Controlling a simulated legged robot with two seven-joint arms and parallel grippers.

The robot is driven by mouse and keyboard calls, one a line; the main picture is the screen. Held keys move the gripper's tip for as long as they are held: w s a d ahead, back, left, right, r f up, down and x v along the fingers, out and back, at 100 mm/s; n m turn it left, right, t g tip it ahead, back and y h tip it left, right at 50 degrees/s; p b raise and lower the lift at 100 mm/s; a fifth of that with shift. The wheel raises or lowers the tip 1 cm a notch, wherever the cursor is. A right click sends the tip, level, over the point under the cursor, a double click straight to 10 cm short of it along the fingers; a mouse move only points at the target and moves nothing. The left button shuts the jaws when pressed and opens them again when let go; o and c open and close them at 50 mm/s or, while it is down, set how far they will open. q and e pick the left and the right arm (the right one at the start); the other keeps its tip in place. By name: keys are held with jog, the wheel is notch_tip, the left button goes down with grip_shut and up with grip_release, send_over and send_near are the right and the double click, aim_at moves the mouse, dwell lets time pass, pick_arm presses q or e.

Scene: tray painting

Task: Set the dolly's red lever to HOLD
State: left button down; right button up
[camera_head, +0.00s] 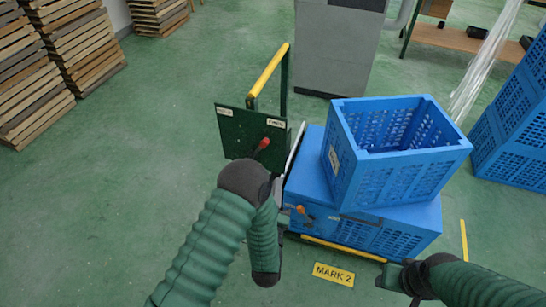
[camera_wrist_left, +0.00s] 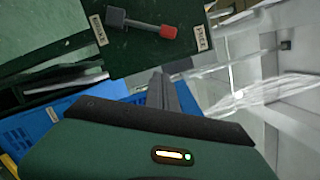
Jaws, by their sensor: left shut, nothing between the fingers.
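The dolly's dark green lever panel (camera_head: 240,134) stands upright below a yellow handle bar, with a white label at each upper end. The lever's red grip (camera_head: 264,143) shows on its right part. In the left wrist view, the red grip (camera_wrist_left: 168,32) points toward the right label, which seems to read FREE (camera_wrist_left: 201,38); the left label (camera_wrist_left: 98,30) is hard to read. My left gripper's fingers (camera_wrist_left: 160,84) are shut and empty, below the lever and apart from it. My left arm hides part of the dolly in the head view. My right gripper (camera_head: 398,278) is at the lower right, its opening unclear.
Blue crates (camera_head: 400,165) are stacked on the dolly, the upper one turned askew. More blue crates (camera_head: 515,130) stand at right. A grey cabinet (camera_head: 338,50) is behind. A yellow MARK 2 floor label (camera_head: 334,273) lies in front. The floor left of the panel is clear.

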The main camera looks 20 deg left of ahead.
aim_at(259, 150)
pick_arm(q)
jog(key=w+a+r+b, duration=0.2)
jog(key=w+a, duration=0.3)
jog(key=w, duration=0.5)
jog(key=shift+r+b, duration=0.35)
jog(key=shift+r, duration=0.3)
jog(key=shift+r, duration=0.15)
